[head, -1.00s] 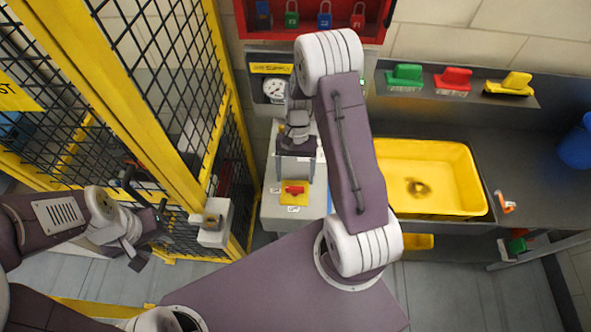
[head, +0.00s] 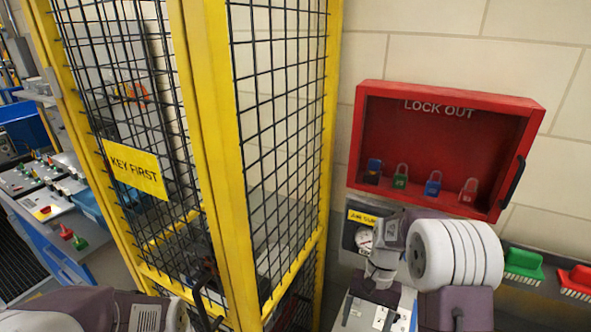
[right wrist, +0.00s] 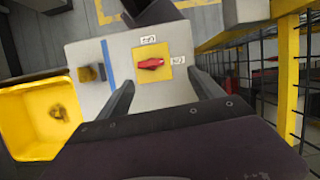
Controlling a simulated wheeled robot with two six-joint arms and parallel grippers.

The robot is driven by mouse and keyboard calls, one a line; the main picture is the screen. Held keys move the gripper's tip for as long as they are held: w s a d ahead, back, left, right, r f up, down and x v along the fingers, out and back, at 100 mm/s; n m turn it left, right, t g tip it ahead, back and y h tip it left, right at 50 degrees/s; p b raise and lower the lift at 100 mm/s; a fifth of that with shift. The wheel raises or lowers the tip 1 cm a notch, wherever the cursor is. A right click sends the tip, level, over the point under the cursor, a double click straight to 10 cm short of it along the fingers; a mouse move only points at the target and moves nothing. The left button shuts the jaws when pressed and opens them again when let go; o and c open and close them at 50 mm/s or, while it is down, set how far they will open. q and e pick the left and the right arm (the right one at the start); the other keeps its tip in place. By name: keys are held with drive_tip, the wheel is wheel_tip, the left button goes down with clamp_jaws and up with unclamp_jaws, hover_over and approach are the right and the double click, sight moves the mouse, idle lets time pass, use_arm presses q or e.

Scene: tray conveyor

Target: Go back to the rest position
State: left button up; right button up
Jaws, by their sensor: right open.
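My right gripper (right wrist: 162,88) is open in the right wrist view, with its two dark fingers apart and nothing between them. Beyond the fingers is a red rotary switch (right wrist: 152,64) on a yellow plate, on top of a pale grey cabinet (right wrist: 95,55). The fingers look apart from the switch. In the head view my right arm reaches over the cabinet (head: 352,312) at the bottom right, and its lower part runs out of frame. Only a link of my left arm shows at the bottom left; my left gripper is out of view.
A yellow mesh cage (head: 225,180) with a "KEY FIRST" sign (head: 135,170) stands left of the right arm. A red lock-out box (head: 450,90) with several padlocks hangs on the wall. Brushes (head: 524,264) sit at right. A yellow basin (right wrist: 35,118) is beside the cabinet.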

drive_tip(key=s+a+f+n+t+b, duration=0.1)
drive_tip(key=s, duration=0.2)
drive_tip(key=s+a+f+n+t+h+b, duration=0.1)
drive_tip(key=s+n, duration=0.1)
drive_tip(key=s, duration=0.1)
drive_tip(key=s+a+f+n+t+b, duration=0.1)
drive_tip(key=s+f+b, duration=0.1)
drive_tip(key=s, duration=0.1)
drive_tip(key=shift+s+a+h, duration=0.2)
drive_tip(key=shift+s+h, duration=0.2)
drive_tip(key=shift+s+d+f+n+t, duration=0.2)
drive_tip(key=shift+f+n+t, duration=0.2)
drive_tip(key=shift+f+n, duration=0.1)
drive_tip(key=shift+w+d, duration=0.15)
drive_tip(key=shift+w, duration=0.85)
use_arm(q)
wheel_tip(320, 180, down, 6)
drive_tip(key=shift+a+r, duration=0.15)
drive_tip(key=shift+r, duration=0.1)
use_arm(e)
drive_tip(key=shift+s, duration=0.1)
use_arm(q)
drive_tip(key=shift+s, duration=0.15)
use_arm(e)
drive_tip(key=shift+s, duration=0.15)
